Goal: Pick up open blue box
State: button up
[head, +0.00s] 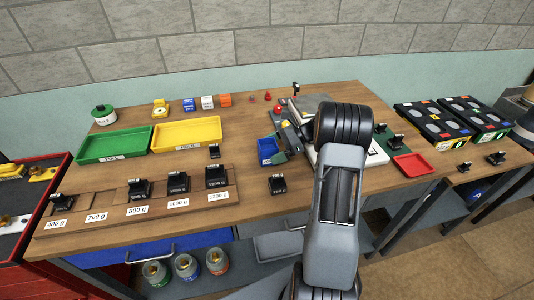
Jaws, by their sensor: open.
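The open blue box (267,151) is a small open-topped tray on the wooden workbench, near the middle of the head view. My arm reaches up from the bottom edge and bends at a dark joint. My gripper (289,141) shows small and partly hidden just right of the blue box, with its jaws open. It overlaps the box's right side in the picture, so that side is hard to see. I cannot tell whether the gripper touches the box. Nothing clear shows between the jaws.
A green tray (113,145) and a yellow tray (186,134) lie to the left. Labelled black weights stand on a wooden rack (100,222) in front. A red tray (412,164) lies right of my arm. A pale scale sits partly behind my arm. Black cases (432,123) stand farther right.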

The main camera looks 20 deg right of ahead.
jog(key=shift+w+a+f, duration=0.1)
jog(key=shift+a+f, duration=0.25)
jog(key=shift+a, duration=0.3)
jog(key=c, duration=1)
